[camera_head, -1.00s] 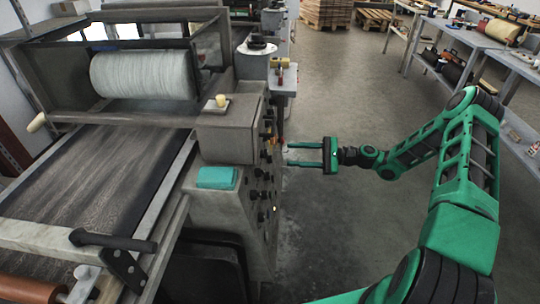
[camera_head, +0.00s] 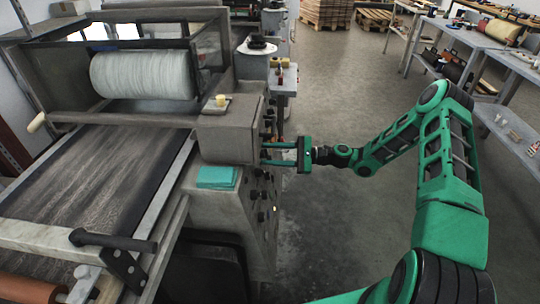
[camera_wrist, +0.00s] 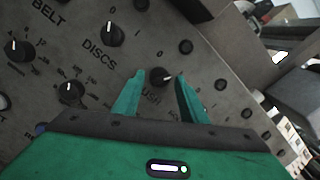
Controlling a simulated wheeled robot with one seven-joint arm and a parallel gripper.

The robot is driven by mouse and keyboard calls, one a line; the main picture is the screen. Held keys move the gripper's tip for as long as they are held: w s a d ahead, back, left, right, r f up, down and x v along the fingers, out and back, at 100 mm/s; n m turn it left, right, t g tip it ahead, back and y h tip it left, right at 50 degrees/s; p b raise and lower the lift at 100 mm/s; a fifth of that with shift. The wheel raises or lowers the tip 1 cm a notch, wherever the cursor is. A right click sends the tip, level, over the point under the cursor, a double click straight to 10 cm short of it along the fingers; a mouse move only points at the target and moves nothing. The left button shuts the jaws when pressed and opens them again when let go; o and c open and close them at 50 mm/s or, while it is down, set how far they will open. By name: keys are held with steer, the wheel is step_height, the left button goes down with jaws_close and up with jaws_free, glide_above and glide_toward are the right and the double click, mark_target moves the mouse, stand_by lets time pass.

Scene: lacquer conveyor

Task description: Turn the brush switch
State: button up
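The brush switch is a small round black knob (camera_wrist: 161,76) on the grey control panel, with a short light mark on its face. The label beside it reads "USH"; my left finger hides its start. My gripper (camera_wrist: 159,78) is open, with one green finger on each side of the knob in the wrist view. I cannot tell whether the fingers touch it. In the head view my gripper (camera_head: 263,154) reaches left to the side panel of the machine, and its fingertips hide the knob.
Another black knob (camera_wrist: 113,35) sits near the "DISCS" label. A further knob (camera_wrist: 19,50) sits near "BELT", with a small dial (camera_wrist: 71,92) below. Several small black buttons dot the panel. A teal pad (camera_head: 216,177) lies on the machine.

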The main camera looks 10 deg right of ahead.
steer(key=c, duration=0.8)
steer(key=shift+o, duration=0.2)
steer(key=shift+n, duration=0.3)
steer(key=n, duration=0.3)
steer(key=n+g, duration=0.1)
steer(key=n, duration=0.2)
steer(key=shift+w+n+g, duration=0.1)
steer(key=shift+n+g, duration=0.2)
steer(key=shift+n, duration=0.1)
steer(key=n+h, duration=0.1)
steer(key=n, duration=0.4)
steer(key=shift+d+n+g, duration=0.1)
steer(key=shift+n+g, duration=0.2)
steer(key=shift+g, duration=0.1)
